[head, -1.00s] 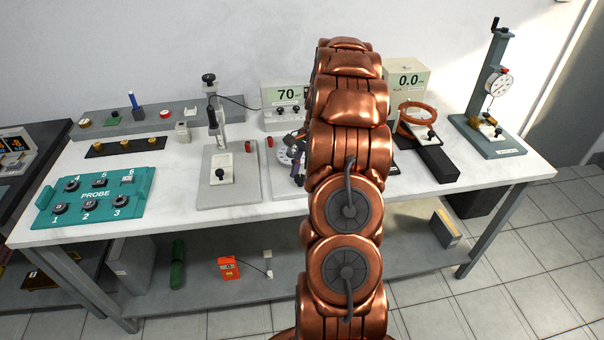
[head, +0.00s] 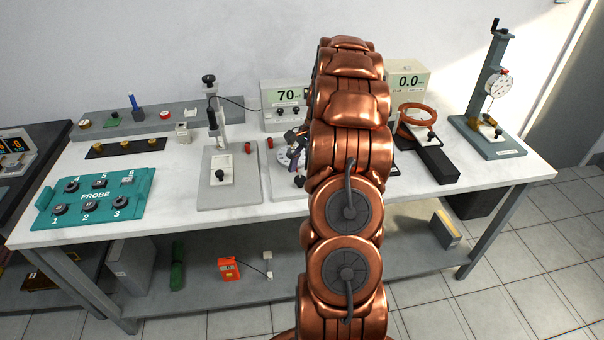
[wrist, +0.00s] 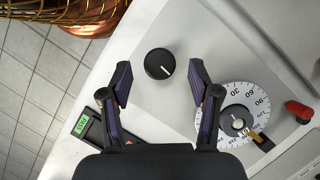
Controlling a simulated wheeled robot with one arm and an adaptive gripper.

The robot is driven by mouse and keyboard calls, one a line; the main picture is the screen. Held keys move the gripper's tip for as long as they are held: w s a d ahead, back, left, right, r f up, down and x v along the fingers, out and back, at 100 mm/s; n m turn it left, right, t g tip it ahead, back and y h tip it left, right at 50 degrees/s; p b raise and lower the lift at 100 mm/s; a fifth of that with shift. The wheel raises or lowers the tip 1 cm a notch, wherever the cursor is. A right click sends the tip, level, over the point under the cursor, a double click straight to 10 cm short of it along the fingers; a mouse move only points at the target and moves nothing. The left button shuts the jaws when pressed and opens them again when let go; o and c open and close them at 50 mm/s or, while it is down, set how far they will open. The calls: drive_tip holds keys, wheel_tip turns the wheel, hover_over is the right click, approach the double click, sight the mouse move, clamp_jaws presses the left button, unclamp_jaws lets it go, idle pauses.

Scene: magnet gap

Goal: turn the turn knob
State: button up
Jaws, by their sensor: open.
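A round black knob (wrist: 160,63) with a white pointer line sits on a light grey plate in the wrist view. The open fingertips of my gripper (wrist: 160,77) stand apart on its left and right sides, with clear gaps; their height above the plate is hard to tell. A white graduated dial (wrist: 243,97) with a smaller grey-centred knob (wrist: 237,122) lies to the right, near my right finger. In the head view, the black knob (head: 299,181) shows at the near end of the plate, below my gripper, which my arm partly hides.
A red post (wrist: 299,110) stands right of the dial. A small green display (wrist: 82,124) lies lower left. In the head view, a teal probe panel (head: 97,196), a coil on a black base (head: 436,165) and a grey stand (head: 222,185) share the white table.

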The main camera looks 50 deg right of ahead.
drive_tip(key=v, duration=1)
drive_tip(key=shift+r, duration=0.35)
drive_tip(key=shift+d, duration=0.1)
idle(0.5)
